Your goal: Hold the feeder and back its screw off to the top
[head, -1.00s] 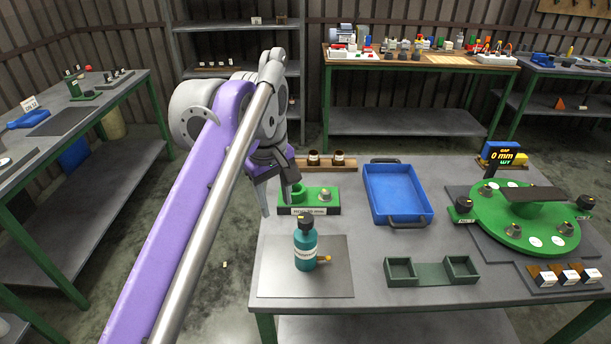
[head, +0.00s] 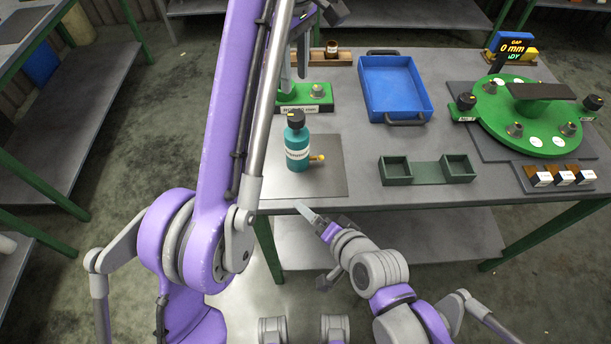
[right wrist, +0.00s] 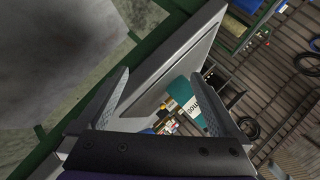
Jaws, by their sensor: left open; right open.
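The feeder looks to be the teal bottle (head: 297,159) with a black cap and a white label. It stands upright on a grey plate (head: 333,178), and a small yellow-tipped part sticks out to its right. My left gripper (head: 294,66) is open beyond the bottle, near the green block (head: 304,97), and partly hidden by my own arm. My right gripper (head: 313,222) is open and empty at the table's front edge, nearer than the bottle and apart from it. In the right wrist view, the bottle (right wrist: 179,92) shows between and beyond the open fingers (right wrist: 162,98).
A blue tray (head: 426,104) and a dark green two-pocket holder (head: 428,174) stand right of the plate. A green round fixture (head: 490,108) with a gap display (head: 512,46) is at the far right. Brown-capped pieces (head: 564,177) lie before it.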

